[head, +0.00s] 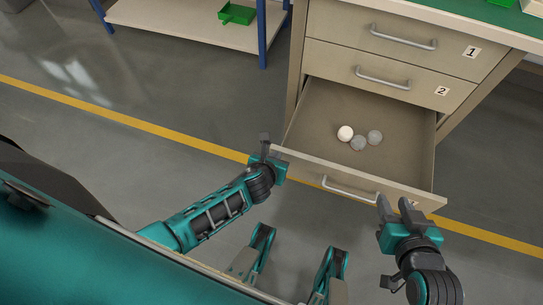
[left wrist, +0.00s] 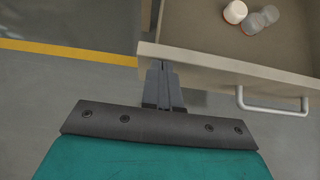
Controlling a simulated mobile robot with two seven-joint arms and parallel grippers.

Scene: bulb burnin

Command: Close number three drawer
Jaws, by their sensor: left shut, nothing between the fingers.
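The bottom drawer (head: 315,115), below the drawers labelled 1 and 2, stands pulled out. Its front panel (head: 300,165) has a metal handle (head: 350,189), which also shows in the left wrist view (left wrist: 272,108). Several round white and greyish bulbs (head: 345,133) lie inside the drawer. My left gripper (head: 265,142) is shut and empty at the left end of the front panel. In the left wrist view its fingertips (left wrist: 163,68) overlap the panel's edge; I cannot tell whether they touch. My right gripper (head: 395,204) looks open and empty by the panel's right end, partly hiding it.
Drawer 1 (head: 398,50) and drawer 2 (head: 380,85) are shut above, under a green-topped bench (head: 470,10). A shelf with blue legs (head: 190,28) and a green bin (head: 237,13) stands at the back left. A yellow line (head: 120,116) crosses the clear grey floor.

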